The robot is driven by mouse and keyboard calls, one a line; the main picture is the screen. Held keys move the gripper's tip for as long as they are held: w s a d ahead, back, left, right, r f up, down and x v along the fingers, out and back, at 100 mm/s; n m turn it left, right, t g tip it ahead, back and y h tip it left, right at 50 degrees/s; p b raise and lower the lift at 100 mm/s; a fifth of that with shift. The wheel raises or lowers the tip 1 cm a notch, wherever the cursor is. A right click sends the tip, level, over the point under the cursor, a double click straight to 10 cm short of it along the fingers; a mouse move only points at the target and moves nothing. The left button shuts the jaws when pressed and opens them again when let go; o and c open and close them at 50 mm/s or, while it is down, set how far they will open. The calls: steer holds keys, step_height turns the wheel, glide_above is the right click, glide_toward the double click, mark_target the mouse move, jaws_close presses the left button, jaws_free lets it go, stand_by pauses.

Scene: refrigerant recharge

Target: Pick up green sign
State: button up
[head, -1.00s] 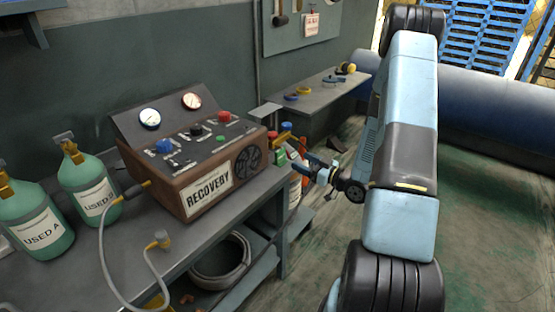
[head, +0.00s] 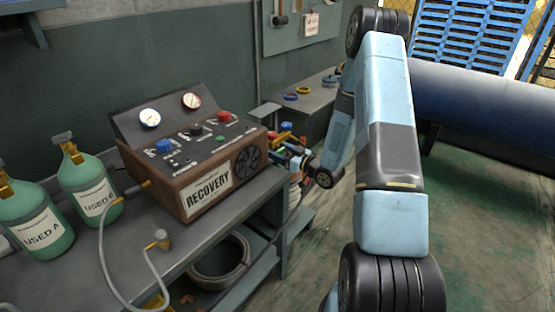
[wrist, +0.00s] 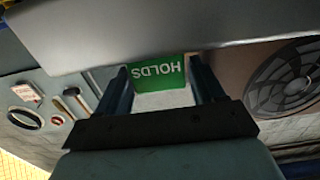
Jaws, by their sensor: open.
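The green sign (wrist: 158,71) shows in the wrist view, with white letters reading HOLDS upside down. It lies between the two fingers of my gripper (wrist: 158,78), with a pale surface below it in the picture. The fingers are apart, one on each side of the sign, and I cannot tell whether either touches it. In the head view my gripper (head: 290,158) is small, just right of the recovery machine and by the bench end. The sign is not clearly made out there.
The brown RECOVERY machine (head: 208,185) stands on the grey bench (head: 95,262), its fan (wrist: 285,75) close at right in the wrist view. Two green cylinders (head: 35,220) (head: 88,185) stand at left. A back shelf (head: 312,97) holds coloured rings. Open floor lies at right.

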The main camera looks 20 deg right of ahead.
steer(key=shift+w+a, duration=0.1)
steer(key=shift+c, duration=0.3)
steer(key=c, duration=0.7)
